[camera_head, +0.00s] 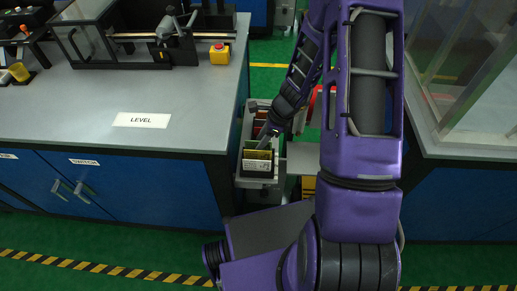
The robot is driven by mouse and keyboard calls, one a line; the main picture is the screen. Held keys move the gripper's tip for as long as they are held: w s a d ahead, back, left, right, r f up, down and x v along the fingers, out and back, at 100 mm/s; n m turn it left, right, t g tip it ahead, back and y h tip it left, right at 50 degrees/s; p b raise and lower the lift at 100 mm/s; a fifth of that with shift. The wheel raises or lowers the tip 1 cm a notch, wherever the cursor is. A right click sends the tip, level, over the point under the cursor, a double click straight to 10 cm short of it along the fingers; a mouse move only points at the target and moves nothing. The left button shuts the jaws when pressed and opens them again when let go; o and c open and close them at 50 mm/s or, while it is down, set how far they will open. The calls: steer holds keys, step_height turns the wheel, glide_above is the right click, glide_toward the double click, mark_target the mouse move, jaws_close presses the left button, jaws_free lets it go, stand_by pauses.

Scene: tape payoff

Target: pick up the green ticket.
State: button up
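A narrow grey tray (240,173) beside the bench end holds several upright cards or tickets. The front one (257,165) is yellowish with a pale label band, and a reddish-brown one (259,122) stands farther back. I cannot clearly make out which one is the green ticket; it may be partly hidden by my arm. My gripper (266,137) reaches down into the tray from the upper right, just behind the front card. Its fingers are small and dark, so I cannot tell whether they are open or touching a ticket.
A grey bench (60,110) with blue cabinets fills the left; it carries a LEVEL label (143,120), a yellow box with a red button (220,54) and a machine. A second bench with a clear enclosure (480,80) stands right. Striped tape (100,268) crosses the green floor.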

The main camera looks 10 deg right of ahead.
steer(key=shift+x, duration=1)
jaws_close()
